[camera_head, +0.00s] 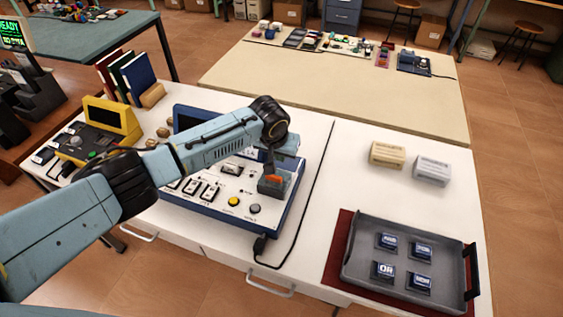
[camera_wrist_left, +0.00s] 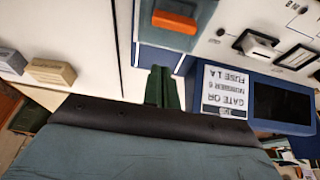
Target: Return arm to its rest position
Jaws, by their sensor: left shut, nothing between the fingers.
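My left arm reaches in from the lower left across the white table, over a blue-framed electronics panel (camera_head: 297,196). My left gripper (camera_head: 269,160) is above the panel's right part, just behind an orange rocker switch (camera_head: 274,179) in a dark housing. In the left wrist view the green fingertips (camera_wrist_left: 163,88) are together with nothing between them. The orange switch also shows there (camera_wrist_left: 175,22), apart from the fingertips. The arm hides part of the panel and its screen. My right gripper is not in view.
A grey tray (camera_head: 352,262) with several dark blocks lies on a red mat at right. Beige (camera_head: 387,154) and white (camera_head: 432,170) blocks stand behind it. A yellow-framed device (camera_head: 118,122) and upright books (camera_head: 138,77) are at left. A black cable (camera_head: 317,182) crosses the table.

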